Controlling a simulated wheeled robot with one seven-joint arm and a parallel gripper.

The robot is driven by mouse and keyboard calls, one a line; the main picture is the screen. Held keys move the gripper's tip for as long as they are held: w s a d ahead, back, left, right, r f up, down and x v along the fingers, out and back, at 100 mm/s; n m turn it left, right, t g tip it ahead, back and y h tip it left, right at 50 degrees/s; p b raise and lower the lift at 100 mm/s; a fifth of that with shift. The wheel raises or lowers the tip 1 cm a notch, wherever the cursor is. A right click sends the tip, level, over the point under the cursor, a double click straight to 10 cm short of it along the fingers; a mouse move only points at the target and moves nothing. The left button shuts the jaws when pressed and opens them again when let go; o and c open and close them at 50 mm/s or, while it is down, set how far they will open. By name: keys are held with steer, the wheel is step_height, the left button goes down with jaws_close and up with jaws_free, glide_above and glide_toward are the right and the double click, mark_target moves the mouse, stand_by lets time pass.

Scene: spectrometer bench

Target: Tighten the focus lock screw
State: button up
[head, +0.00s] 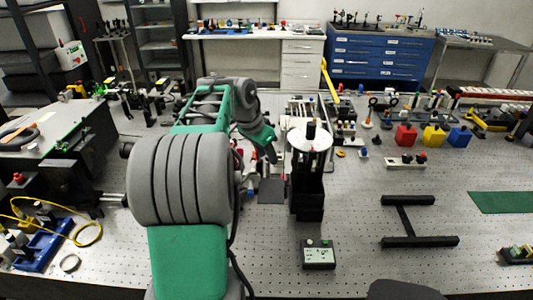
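My arm reaches forward over the bench, and its green and grey end bends down to the right. My gripper (272,158) is at that end, small and partly dark, just left of a black upright instrument (306,190) with a white round top plate (310,138). A small black knob (311,129) stands on top of the plate. I cannot make out the fingertips, or whether they touch anything. I cannot pick out the focus lock screw with certainty; it is too small or hidden by my arm.
A small control box (318,256) and a black H-shaped frame (407,224) lie in front on the perforated bench. Red (405,135), yellow (433,136) and blue (459,137) blocks stand at right. A yellow cable (85,238) lies at left.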

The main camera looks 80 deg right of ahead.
steer(key=v, duration=0.7)
steer(key=shift+r, duration=0.4)
steer(key=shift+w, duration=0.1)
